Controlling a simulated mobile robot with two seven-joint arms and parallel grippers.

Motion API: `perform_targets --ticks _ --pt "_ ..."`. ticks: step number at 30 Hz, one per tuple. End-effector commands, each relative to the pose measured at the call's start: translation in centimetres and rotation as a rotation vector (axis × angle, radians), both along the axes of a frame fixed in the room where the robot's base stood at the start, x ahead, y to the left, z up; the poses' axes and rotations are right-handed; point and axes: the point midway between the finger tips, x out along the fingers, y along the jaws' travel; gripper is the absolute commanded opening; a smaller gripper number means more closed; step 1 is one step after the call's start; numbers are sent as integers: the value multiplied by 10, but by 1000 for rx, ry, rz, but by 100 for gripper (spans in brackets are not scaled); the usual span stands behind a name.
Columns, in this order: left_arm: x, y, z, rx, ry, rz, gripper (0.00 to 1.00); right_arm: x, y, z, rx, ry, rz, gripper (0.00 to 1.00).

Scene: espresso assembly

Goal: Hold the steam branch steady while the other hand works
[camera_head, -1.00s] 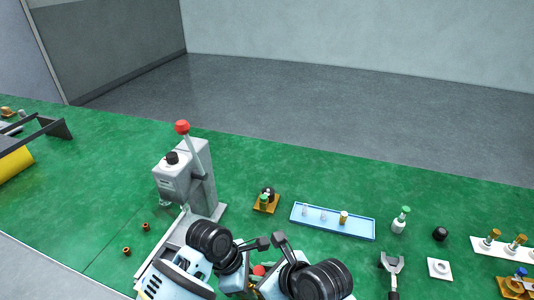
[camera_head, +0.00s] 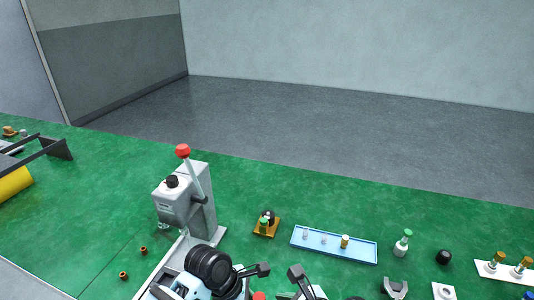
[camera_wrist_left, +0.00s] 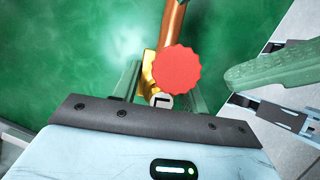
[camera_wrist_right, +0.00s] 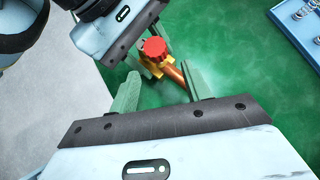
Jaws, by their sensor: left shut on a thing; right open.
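The steam branch is a brass valve body (camera_wrist_left: 150,70) with a round red knob (camera_wrist_left: 178,67) and a copper pipe (camera_wrist_left: 172,22). My left gripper (camera_wrist_left: 160,92) is shut on the brass body, just beside the knob. In the right wrist view the red knob (camera_wrist_right: 155,48) and copper pipe (camera_wrist_right: 176,78) show beyond my right gripper (camera_wrist_right: 160,88), which is open and empty, its fingers apart from the branch. In the head view only the red knob's top (camera_head: 259,296) shows at the bottom edge, between my left gripper (camera_head: 262,270) and right gripper (camera_head: 295,271).
The grey espresso machine (camera_head: 185,200) with a red-tipped lever stands left of my grippers. A blue tray (camera_head: 300,246) with small parts and a brown block (camera_head: 262,230) lie behind them. A portafilter-like fork (camera_head: 394,288) lies to the right.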

Motion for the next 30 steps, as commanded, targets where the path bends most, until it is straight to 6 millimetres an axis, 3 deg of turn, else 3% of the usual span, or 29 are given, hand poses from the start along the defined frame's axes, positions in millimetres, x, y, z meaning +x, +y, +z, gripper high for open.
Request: perform_targets --ticks 6,15,24,26,30 --pt "0 0 0 0 -1 0 0 -31 -36 -1 0 1 -2 48" --pt "0 0 0 0 -1 0 0 -56 -66 0 0 1 -1 48" --pt "0 0 0 0 0 0 0 -60 -70 0 -1 -1 0 48" --pt "0 0 0 0 0 0 0 -59 -70 0 -1 -2 -1 43" --pt "0 0 0 0 0 0 0 -51 -74 2 -37 -57 1 42"
